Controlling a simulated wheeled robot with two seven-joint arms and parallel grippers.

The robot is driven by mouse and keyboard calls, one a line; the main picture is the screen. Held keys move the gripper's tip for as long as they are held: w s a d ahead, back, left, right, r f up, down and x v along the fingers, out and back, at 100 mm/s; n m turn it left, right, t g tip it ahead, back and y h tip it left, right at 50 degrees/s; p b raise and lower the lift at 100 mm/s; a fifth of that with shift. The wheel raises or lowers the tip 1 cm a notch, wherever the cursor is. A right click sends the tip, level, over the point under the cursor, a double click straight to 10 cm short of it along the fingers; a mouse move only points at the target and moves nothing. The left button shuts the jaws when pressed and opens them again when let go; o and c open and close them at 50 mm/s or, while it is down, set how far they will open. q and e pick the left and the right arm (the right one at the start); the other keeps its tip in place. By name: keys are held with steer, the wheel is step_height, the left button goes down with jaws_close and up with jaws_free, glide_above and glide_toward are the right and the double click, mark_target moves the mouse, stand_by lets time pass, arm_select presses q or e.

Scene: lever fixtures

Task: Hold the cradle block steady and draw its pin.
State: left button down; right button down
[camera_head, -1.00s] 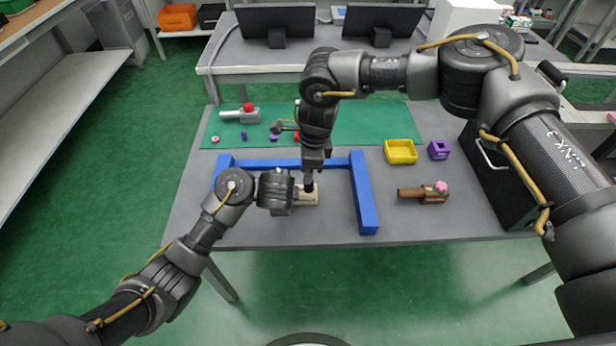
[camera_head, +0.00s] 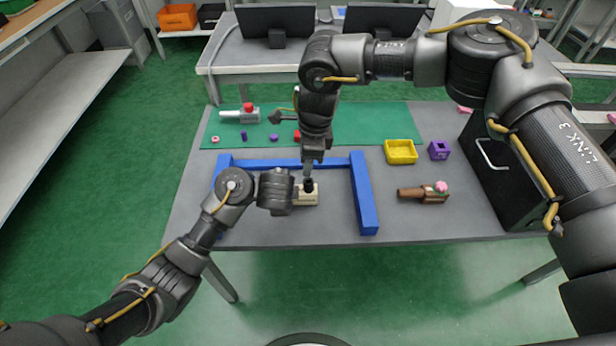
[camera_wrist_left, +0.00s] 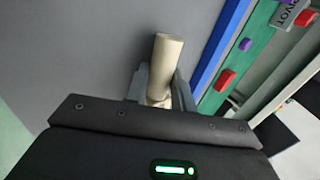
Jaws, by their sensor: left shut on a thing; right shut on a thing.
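The beige cradle block (camera_head: 309,198) sits on the grey table inside the blue frame. My left gripper (camera_head: 292,194) is at its left side. In the left wrist view, the left fingers (camera_wrist_left: 160,88) are shut on a beige rounded handle of the block (camera_wrist_left: 168,55). My right gripper (camera_head: 308,173) points down above the block, its fingers shut on the upper part of the dark pin (camera_head: 308,186). The pin's lower end is at the block's top; I cannot tell how deep it sits. The right wrist partly hides the fingers.
The blue frame (camera_head: 364,195) surrounds the block on the left, back and right. A red-knobbed lever fixture (camera_head: 242,115) stands on the green mat.

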steer(key=shift+r, duration=0.1)
steer(key=shift+r, duration=0.9)
arm_select(q)
steer(key=c, duration=1.1)
jaws_free()
steer(key=shift+s, duration=0.1)
